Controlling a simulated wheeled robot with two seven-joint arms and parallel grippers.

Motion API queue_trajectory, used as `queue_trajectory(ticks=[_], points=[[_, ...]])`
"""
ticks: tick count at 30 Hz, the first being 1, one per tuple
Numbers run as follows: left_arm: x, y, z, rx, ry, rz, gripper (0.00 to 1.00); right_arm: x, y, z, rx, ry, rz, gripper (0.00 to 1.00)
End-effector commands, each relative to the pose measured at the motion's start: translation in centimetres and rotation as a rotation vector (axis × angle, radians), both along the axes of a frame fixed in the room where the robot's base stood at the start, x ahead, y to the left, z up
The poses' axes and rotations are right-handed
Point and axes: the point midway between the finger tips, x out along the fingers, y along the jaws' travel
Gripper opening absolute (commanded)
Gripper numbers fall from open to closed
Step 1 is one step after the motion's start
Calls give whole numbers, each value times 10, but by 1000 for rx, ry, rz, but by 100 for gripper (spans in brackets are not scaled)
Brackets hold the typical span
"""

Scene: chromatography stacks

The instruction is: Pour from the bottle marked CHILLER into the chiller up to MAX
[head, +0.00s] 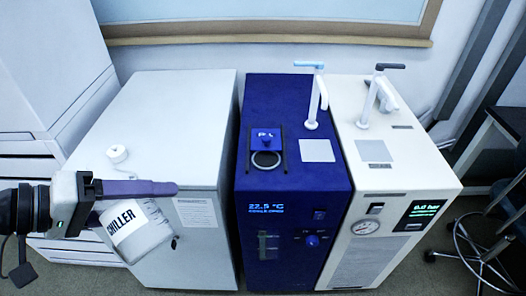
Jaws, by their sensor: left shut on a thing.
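The white bottle marked CHILLER (121,222) is at the left, in front of the pale cabinet. My left gripper (140,189) is shut around its upper body, with a purple finger across it. I cannot tell whether that top is capped. The blue chiller (268,100), with a 22.5 °C display, stands right of the bottle, apart from it. Its round filler opening (265,160) is on top, with a blue cap-like piece (265,139) just behind. The level window (268,245) is on its front; its marks are too small to read. My right gripper is out of view.
The pale cabinet (165,105) stands left of the chiller, its top mostly clear. A cream unit (405,160) with a gauge and green display adjoins the chiller at right. Upright white spouts (311,100) rise behind. A stool (480,250) stands at far right.

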Motion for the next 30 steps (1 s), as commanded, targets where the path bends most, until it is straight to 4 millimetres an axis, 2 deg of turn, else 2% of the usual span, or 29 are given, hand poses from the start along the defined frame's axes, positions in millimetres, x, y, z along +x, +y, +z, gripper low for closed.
queue_trajectory(ticks=[5, 8, 15, 19, 24, 30], points=[[18, -25, 0, 107, -145, -133, 17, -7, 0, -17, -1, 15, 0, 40], [28, -50, 1, 189, -273, -254, 17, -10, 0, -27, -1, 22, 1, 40], [47, -138, 14, 336, -747, -639, 17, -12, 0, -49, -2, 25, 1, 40], [47, -173, 23, 337, -927, -768, 17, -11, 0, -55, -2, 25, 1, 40], [44, -196, 28, 325, -1039, -844, 17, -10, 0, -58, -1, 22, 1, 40], [44, -199, 30, 323, -1056, -854, 17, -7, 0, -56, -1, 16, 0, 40]])
